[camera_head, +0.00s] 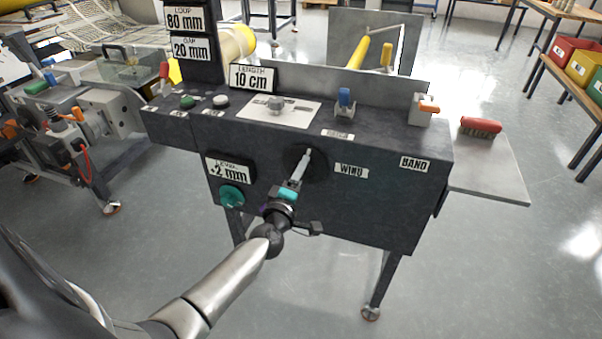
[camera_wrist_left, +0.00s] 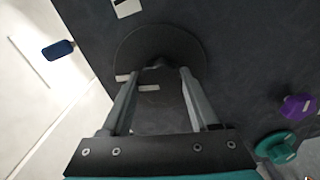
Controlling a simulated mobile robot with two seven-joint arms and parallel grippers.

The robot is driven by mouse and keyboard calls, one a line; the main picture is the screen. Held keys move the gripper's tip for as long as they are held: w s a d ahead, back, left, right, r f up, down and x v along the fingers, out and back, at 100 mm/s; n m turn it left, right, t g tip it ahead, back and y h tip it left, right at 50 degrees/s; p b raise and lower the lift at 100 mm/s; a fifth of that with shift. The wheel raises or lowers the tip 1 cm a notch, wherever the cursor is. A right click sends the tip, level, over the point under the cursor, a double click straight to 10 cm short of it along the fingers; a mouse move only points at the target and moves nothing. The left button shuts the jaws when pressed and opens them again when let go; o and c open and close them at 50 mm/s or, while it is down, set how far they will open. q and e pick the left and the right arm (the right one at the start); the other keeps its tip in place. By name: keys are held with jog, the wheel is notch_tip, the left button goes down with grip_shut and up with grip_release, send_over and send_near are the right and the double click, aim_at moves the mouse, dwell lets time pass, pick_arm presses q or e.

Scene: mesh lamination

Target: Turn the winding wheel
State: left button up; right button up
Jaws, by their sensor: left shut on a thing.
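The winding wheel (camera_head: 319,166) is a dark round disc on the front face of the dark machine, left of the WIND label. It also shows in the left wrist view (camera_wrist_left: 137,47). My left gripper (camera_head: 307,155) reaches up to it from the front. In the left wrist view its two fingers (camera_wrist_left: 158,71) converge on a small part near the disc's lower middle. The fingers are shut on that part, which they mostly hide. My right gripper is not in view.
A green knob (camera_head: 230,196) sits lower left on the front face; a purple knob (camera_wrist_left: 297,107) is near it in the wrist view. Blue (camera_head: 345,98) and orange (camera_head: 429,107) levers stand on top. A side plate with a red-handled brush (camera_head: 481,126) is at right.

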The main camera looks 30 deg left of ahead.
pick_arm(q)
jog(key=shift+f+n, duration=0.1)
jog(key=shift+n, duration=1.2)
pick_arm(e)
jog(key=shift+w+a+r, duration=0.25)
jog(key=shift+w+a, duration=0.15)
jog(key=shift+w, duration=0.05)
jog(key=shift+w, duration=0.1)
pick_arm(q)
jog(key=o, duration=1.4)
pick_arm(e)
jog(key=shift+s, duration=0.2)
pick_arm(q)
jog(key=p+v, duration=0.2)
jog(key=v, duration=1.3)
jog(key=shift+s, duration=0.2)
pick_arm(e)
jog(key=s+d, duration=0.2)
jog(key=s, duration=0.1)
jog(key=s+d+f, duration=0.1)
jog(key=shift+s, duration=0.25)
